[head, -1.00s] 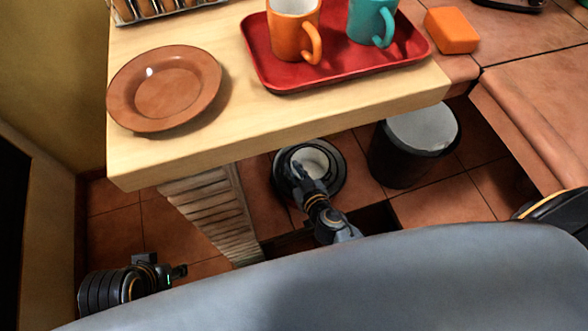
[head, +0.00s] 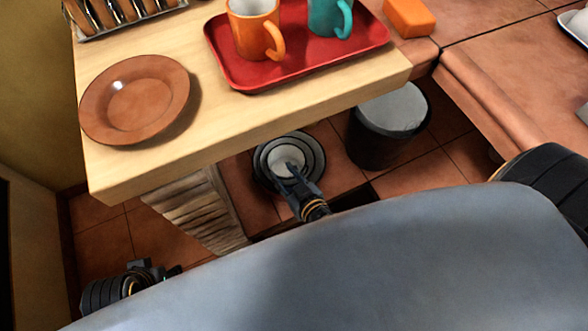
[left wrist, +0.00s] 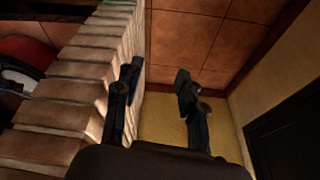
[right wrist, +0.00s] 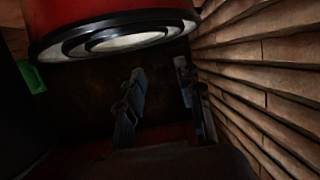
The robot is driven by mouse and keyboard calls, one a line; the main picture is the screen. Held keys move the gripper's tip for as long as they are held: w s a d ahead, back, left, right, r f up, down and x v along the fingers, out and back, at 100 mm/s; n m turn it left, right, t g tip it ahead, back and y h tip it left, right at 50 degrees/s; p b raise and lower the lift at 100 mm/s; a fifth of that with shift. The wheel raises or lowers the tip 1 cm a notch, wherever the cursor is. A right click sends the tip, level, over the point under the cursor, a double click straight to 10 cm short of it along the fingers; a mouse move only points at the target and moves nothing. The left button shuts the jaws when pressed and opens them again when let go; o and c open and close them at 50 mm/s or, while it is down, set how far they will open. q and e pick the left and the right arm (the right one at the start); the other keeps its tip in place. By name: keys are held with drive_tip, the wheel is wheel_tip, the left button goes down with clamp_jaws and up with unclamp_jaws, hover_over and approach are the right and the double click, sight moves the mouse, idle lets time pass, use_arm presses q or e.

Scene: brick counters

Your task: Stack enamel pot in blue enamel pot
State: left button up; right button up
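Round pots with dark rims and a pale inside (head: 290,158) sit nested below the wooden counter; blue cannot be made out. In the right wrist view, a red pot wall with dark rims (right wrist: 120,38) fills the top left. My right gripper (head: 291,172) overlaps the pots' near side in the head view. In its wrist view its fingers (right wrist: 160,78) are apart with nothing seen between them; contact with a rim cannot be told. My left gripper (head: 172,269) is low at the left, its fingers (left wrist: 155,80) spread and empty. Red and pale curved parts (left wrist: 18,65) show at the left wrist view's edge.
The wooden counter (head: 250,125) holds a brown plate (head: 135,98) and a red tray (head: 300,70) with orange (head: 250,28) and teal mugs (head: 322,18). A dark bin (head: 375,140) stands right of the pots. A brick support (head: 200,212) stands left of them.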

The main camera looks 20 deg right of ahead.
drive_tip(key=a+v, duration=0.1)
drive_tip(key=v, duration=0.4)
drive_tip(key=d+r+m+g+h, duration=0.3)
drive_tip(key=d+m+g+h, duration=0.15)
drive_tip(key=d, duration=0.75)
use_arm(q)
drive_tip(key=shift+v, duration=1)
use_arm(e)
drive_tip(key=s+a+r+n+g+y, duration=0.2)
drive_tip(key=s+a+n+g+y, duration=0.1)
drive_tip(key=s, duration=0.6)
drive_tip(key=shift+a+n+g, duration=0.65)
drive_tip(key=shift+a+g, duration=0.05)
drive_tip(key=shift+g, duration=0.45)
drive_tip(key=shift+s, duration=0.1)
